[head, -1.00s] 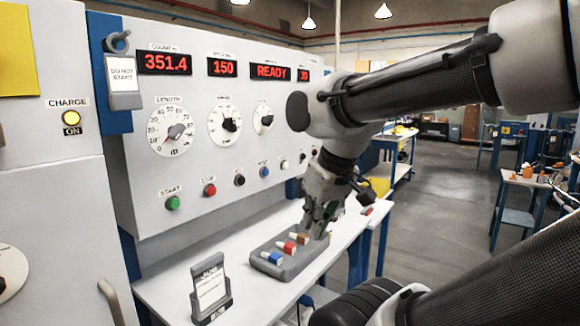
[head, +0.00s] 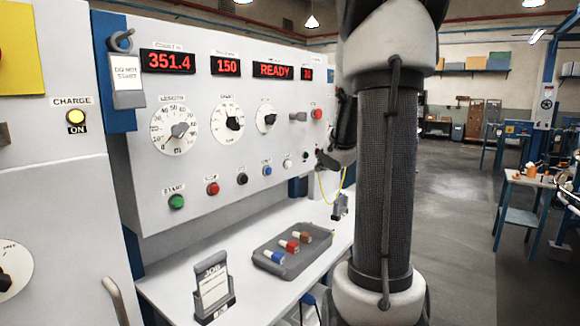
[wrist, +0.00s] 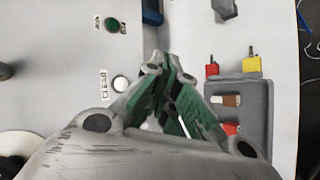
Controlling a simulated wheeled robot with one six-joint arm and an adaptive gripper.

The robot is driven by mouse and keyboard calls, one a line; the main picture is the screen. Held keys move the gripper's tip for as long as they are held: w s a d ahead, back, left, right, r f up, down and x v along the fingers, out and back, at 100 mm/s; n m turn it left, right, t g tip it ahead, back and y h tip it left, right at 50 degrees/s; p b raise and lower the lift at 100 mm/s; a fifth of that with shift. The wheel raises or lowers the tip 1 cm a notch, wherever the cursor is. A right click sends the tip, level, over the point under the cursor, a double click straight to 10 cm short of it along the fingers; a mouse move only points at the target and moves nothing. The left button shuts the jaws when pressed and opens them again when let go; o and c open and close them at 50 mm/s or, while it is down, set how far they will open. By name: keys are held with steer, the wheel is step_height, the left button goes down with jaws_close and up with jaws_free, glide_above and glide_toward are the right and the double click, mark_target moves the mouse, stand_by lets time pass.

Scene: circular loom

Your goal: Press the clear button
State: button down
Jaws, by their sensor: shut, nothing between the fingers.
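The clear button (wrist: 120,84) is a white round button on the pale panel, beside the label CLEAR in the wrist view. A small white button (head: 288,164) in the lower button row of the head view appears to be the same one. My gripper (wrist: 165,62) is shut and empty in the wrist view, with its tips to the right of the white button and apart from it in the picture. The gap in depth to the panel cannot be told. In the head view my gripper (head: 325,160) shows small beside the panel's right end, partly hidden by my arm.
A dark green button (wrist: 117,25) is above the white one in the wrist view. Below the panel (head: 240,190), a grey tray (head: 265,262) with several coloured pieces and a job card stand (head: 213,287) rest on the white table (head: 180,285).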

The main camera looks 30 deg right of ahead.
mark_target(289, 164)
steer(key=shift+w+d+f+n+t+y, duration=0.3)
steer(key=shift+w+d+f+n, duration=0.2)
steer(key=shift+f+n, duration=0.25)
steer(key=shift+r, duration=0.15)
steer(key=w+a, duration=0.3)
steer(key=w, duration=0.5)
steer(key=shift+w, duration=0.15)
steer(key=shift+w, duration=0.15)
stand_by(0.9)
steer(key=shift+w+a, duration=0.15)
steer(key=shift+w, duration=0.1)
steer(key=shift+w+a, duration=0.15)
steer(key=shift+w, duration=0.3)
stand_by(0.7)
steer(key=shift+s+d, duration=0.3)
steer(key=shift+s, duration=0.55)
